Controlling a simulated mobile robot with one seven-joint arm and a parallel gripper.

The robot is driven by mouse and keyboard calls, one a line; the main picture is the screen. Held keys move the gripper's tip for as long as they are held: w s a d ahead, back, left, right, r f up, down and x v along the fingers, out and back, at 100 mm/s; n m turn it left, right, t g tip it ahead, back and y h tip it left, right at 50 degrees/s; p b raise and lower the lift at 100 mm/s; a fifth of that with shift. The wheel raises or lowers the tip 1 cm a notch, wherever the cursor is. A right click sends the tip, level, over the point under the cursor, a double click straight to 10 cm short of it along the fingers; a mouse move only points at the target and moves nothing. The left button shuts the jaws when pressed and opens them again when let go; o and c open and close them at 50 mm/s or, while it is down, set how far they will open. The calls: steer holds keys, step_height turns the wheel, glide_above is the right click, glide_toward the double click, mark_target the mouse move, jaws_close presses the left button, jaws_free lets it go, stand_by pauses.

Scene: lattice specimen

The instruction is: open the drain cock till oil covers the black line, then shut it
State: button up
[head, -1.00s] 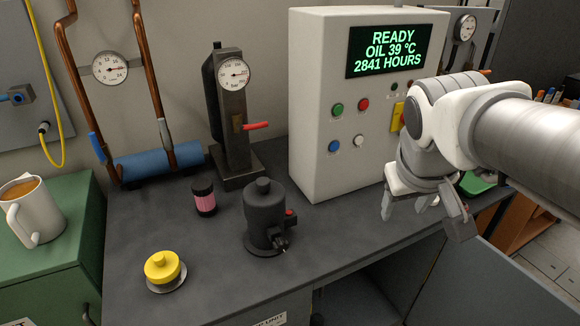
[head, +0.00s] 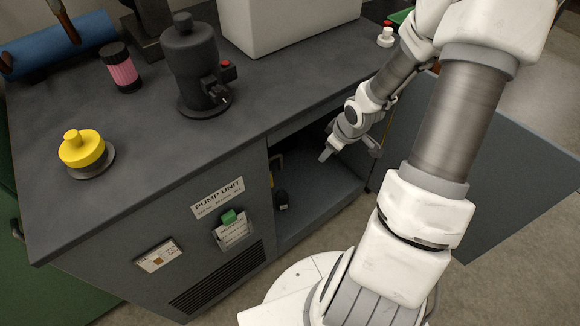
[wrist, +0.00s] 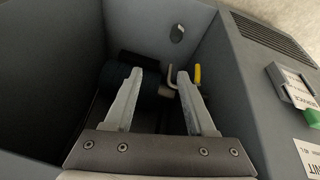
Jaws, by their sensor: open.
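My gripper (head: 328,148) is open and empty at the mouth of the open cabinet under the bench, pointing inside. In the wrist view its two fingers (wrist: 160,76) are apart. Beyond them lies a dark rounded body (wrist: 120,74) with a short brownish stub, partly hidden by the fingers. A small yellow lever (wrist: 197,74), possibly the drain cock's handle, is just beyond the right finger, beside a pale bent rod (wrist: 172,78). I cannot tell whether the cock is open. I see no oil or black line.
The cabinet walls (wrist: 215,95) close in on both sides. Its open door (head: 500,165) stands out to the right. The bench top (head: 140,150) holds a black pump-like body (head: 190,60), a yellow-capped fitting (head: 82,150) and a pink-banded jar (head: 122,70).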

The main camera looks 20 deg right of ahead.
steer(key=a+f+t+y+b, duration=0.35)
steer(key=a+f, duration=0.35)
steer(key=a, duration=0.3)
steer(key=b+x, duration=0.7)
steer(key=x, duration=1)
steer(key=shift+w+a+y+b, duration=0.3)
steer(key=shift+w+a+y, duration=0.05)
steer(key=shift+w+a, duration=0.15)
steer(key=shift+r, duration=0.1)
jaws_close()
